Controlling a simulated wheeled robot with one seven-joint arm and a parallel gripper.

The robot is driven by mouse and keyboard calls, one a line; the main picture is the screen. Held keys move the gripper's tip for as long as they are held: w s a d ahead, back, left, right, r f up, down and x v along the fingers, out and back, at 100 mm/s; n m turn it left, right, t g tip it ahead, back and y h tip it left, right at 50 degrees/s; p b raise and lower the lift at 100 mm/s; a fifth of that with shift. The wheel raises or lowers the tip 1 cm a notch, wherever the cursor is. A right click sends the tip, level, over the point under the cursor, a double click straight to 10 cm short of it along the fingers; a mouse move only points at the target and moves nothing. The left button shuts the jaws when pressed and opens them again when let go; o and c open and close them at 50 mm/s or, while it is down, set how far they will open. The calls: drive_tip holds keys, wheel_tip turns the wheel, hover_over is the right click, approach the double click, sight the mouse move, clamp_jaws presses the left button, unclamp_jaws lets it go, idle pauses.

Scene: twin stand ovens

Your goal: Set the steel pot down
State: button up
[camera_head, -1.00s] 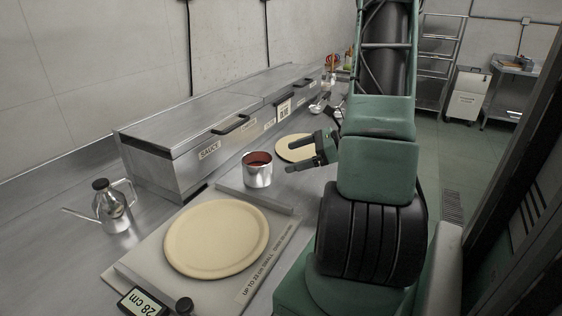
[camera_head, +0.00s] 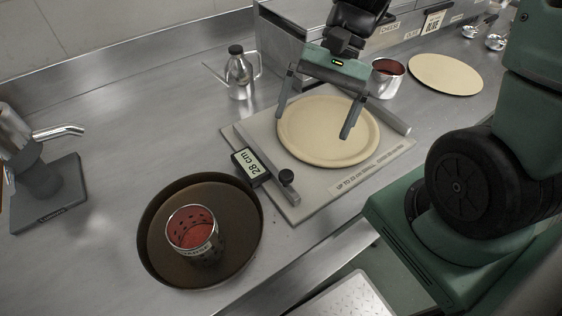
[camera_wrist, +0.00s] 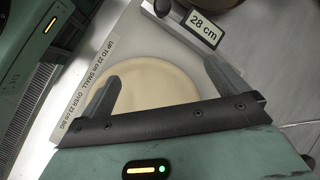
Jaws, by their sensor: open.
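A steel pot (camera_head: 388,82) with red sauce stands upright on the counter, beyond the right end of the measuring board. My gripper (camera_head: 312,125) is open and empty, with its fingers spread over a round dough disc (camera_head: 325,148) on that board. It is to the left of the pot and apart from it. The wrist view shows the open fingers (camera_wrist: 161,72) over the dough disc (camera_wrist: 150,88), with no pot between them. A second steel vessel (camera_head: 190,240), with red inside, stands in a round dark pan (camera_head: 150,235) at the front left.
The measuring board (camera_head: 285,205) carries a slider with a 28 cm display (camera_head: 251,166). A steel oil can (camera_head: 239,75) stands behind. Another dough disc (camera_head: 446,76) lies at the right. A tap-like device (camera_head: 45,185) is at the left.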

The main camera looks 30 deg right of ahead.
drive_tip(key=s+a+r+n+t+h, duration=0.1)
drive_tip(key=s+a+n+t+h, duration=0.1)
drive_tip(key=s+a+n+h, duration=0.3)
drive_tip(key=s+a+n, duration=0.3)
drive_tip(key=a+n, duration=0.3)
drive_tip(key=n, duration=0.4)
drive_tip(key=shift+s+a+r+t, duration=0.15)
drive_tip(key=shift+a+r+t, duration=0.25)
drive_tip(key=shift+r+p, duration=0.9)
